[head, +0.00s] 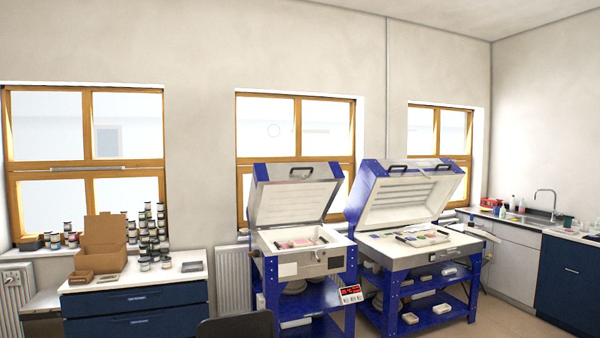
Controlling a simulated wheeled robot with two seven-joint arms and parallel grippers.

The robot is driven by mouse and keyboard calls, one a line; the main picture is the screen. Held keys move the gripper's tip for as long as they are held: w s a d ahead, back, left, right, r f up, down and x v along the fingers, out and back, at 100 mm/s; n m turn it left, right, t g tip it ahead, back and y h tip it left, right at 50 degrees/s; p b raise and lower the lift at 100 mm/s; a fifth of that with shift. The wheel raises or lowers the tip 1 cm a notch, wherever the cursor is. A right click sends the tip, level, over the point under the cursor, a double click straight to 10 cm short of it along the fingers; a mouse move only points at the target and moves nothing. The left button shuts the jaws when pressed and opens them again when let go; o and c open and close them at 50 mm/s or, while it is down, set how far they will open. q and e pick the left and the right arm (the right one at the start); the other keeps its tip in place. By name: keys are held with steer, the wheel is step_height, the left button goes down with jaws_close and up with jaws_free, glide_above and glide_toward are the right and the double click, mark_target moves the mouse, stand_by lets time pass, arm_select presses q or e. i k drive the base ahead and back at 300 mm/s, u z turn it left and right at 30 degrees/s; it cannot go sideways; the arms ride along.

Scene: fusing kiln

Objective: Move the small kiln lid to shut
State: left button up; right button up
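The small kiln (306,264) stands in the middle of the head view on a blue stand. Its lid (292,201) is raised and tilted back, with a dark handle (300,172) at its top edge. A pinkish piece and a few small items lie in the open chamber (300,241). A larger kiln (425,257) stands to its right, its lid (408,197) also raised. Neither of my grippers is in view.
A blue drawer cabinet (135,308) with a cardboard box (104,240) and several stacked jars (150,240) stands at the left. A sink counter (530,219) is at the right.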

mark_target(288, 193)
steer(key=z, duration=0.6)
steer(key=i, duration=1.8)
steer(key=z, duration=0.3)
steer(key=i, duration=2.3)
steer(key=u, duration=0.9)
